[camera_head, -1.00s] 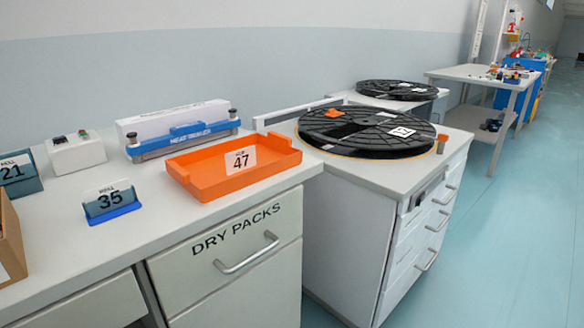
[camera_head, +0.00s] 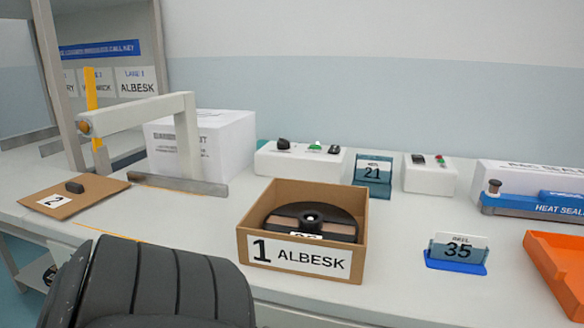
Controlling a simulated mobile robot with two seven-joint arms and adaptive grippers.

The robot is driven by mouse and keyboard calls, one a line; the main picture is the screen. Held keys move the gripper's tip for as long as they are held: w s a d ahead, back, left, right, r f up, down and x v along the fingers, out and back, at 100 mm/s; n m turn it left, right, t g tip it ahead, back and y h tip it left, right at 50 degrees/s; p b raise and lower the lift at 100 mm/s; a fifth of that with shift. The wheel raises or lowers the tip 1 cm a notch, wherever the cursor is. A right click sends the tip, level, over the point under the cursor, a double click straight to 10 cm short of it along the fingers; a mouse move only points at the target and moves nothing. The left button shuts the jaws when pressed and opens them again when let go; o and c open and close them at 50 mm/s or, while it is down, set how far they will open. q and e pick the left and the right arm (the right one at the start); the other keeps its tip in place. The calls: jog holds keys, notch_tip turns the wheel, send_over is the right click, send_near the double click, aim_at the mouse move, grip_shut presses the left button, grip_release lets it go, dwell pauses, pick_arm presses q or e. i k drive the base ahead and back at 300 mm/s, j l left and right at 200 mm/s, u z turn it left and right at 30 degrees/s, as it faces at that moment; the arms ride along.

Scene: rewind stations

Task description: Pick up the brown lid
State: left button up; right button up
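The brown lid (camera_head: 75,196) is a flat cardboard piece with a black knob and a white label reading 2. It lies on the bench top at the left in the head view, near the front edge. Neither of my grippers shows in this view, so I cannot see where they are relative to the lid. The lid appears whole, with nothing on it apart from its knob and label.
An open brown box (camera_head: 300,259) marked 1 ALBESK holds a dark reel (camera_head: 313,218). A grey frame (camera_head: 140,115) stands behind the lid. A white box (camera_head: 203,142), a switch box (camera_head: 300,160) and reel stand 35 (camera_head: 457,254) are farther right.

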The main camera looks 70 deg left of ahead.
aim_at(60, 202)
jog(key=u, duration=3.1)
jog(key=k+j+z, duration=0.1)
jog(key=z, duration=0.3)
jog(key=k+j+z, duration=0.1)
jog(key=z, duration=0.25)
jog(key=k+z, duration=0.15)
jog(key=z, duration=0.25)
jog(key=i+z, duration=0.1)
jog(key=i, duration=0.3)
jog(key=k+u, duration=0.1)
jog(key=k, duration=0.3)
jog(key=i+u, duration=0.15)
jog(key=u, duration=0.3)
jog(key=i+u, duration=0.1)
jog(key=u, duration=0.35)
jog(key=i+l+u, duration=0.1)
jog(key=u, duration=0.35)
